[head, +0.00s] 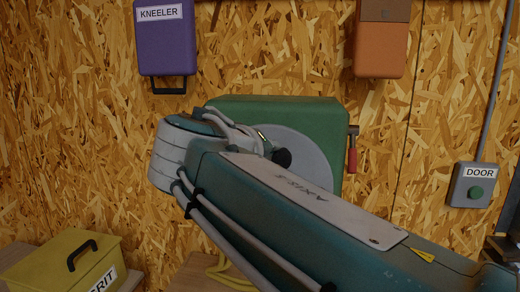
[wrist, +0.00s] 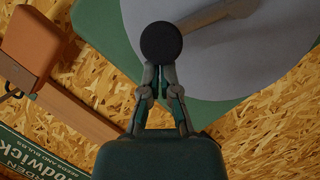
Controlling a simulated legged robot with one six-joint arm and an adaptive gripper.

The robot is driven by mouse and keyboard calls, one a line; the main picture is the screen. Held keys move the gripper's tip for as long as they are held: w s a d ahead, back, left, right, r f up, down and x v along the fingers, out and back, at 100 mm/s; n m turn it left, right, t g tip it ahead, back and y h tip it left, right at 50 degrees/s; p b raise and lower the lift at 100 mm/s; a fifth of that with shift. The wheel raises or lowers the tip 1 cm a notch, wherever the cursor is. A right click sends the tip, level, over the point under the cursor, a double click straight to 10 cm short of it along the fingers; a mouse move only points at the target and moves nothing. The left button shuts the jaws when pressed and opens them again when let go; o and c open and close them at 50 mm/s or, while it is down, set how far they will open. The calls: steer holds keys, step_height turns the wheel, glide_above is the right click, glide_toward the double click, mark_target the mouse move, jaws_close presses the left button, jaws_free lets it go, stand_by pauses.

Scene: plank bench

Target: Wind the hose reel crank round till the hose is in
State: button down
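The hose reel is a green box (head: 318,108) with a grey disc (head: 312,150) on its face, on the wall behind my arm. In the wrist view the green box (wrist: 95,20) and grey disc (wrist: 235,65) fill the top. A grey crank arm (wrist: 215,14) crosses the disc to a round black knob (wrist: 161,42), also visible in the head view (head: 282,158). My gripper (wrist: 159,72) has its fingers drawn close together at the knob, with a narrow gap between them. The knob hides the fingertips. A yellow hose (head: 225,272) shows low down, partly hidden by my arm.
A red-handled lever (head: 352,155) hangs at the box's right side. A purple KNEELER case (head: 165,45) and an orange case (head: 381,48) hang above. A DOOR button box (head: 473,186) is at right. A yellow lidded box (head: 62,262) stands lower left.

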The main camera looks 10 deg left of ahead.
steer(key=shift+s+d+f+m+y, duration=0.15)
steer(key=shift+d+m+y, duration=0.1)
steer(key=shift+d+m, duration=0.25)
steer(key=shift+w+d+f+m+y, duration=0.15)
steer(key=shift+d+m+y, duration=0.1)
steer(key=shift+d+m, duration=0.25)
steer(key=shift+s, duration=0.1)
steer(key=shift+d, duration=0.1)
